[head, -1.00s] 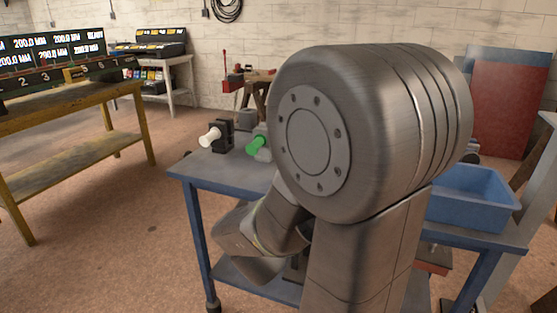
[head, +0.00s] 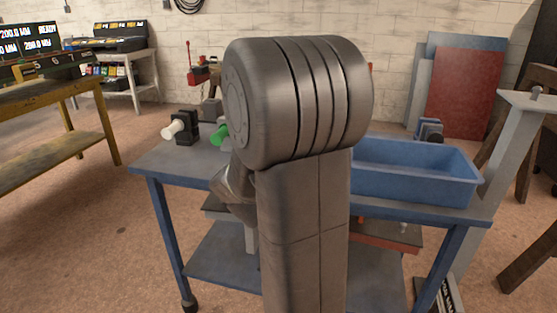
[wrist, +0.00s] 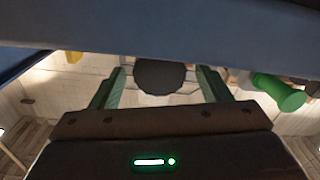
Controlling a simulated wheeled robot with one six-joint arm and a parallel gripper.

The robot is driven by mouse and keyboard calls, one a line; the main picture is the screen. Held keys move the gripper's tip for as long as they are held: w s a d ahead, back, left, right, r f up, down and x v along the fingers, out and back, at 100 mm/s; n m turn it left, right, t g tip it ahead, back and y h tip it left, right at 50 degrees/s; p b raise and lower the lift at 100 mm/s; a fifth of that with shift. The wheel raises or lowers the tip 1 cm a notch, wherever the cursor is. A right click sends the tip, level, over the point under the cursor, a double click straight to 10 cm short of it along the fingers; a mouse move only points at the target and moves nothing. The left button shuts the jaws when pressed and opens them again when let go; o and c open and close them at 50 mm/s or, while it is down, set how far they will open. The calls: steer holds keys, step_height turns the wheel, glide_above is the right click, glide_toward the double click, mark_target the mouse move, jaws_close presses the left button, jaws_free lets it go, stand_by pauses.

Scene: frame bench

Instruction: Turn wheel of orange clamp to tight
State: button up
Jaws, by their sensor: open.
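I cannot make out the orange clamp or its wheel in the head view; my own arm blocks the middle of the bench. In the wrist view my gripper (wrist: 160,88) is open, its two green fingers apart. A dark round thing (wrist: 160,76) shows between the fingers; I cannot tell what it is or whether it is within reach. A green handle (wrist: 278,92) shows to the right of the fingers. In the head view a green handle (head: 219,134) and a white handle on a dark block (head: 186,128) stand at the bench's left.
A blue bench (head: 152,160) carries a blue bin (head: 415,184) on its right. A broad blue-grey edge (wrist: 160,25) crosses the top of the wrist view. A grey post stand (head: 520,99) is at far right. Brown floor (head: 100,235) is open at left.

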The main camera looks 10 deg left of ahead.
steer(key=shift+w, duration=0.65)
steer(key=c, duration=1)
steer(key=shift+o, duration=0.2)
steer(key=shift+m, duration=0.3)
steer(key=shift+d+m+b, duration=0.1)
steer(key=shift+m+b, duration=1.15)
steer(key=shift+m, duration=1.35)
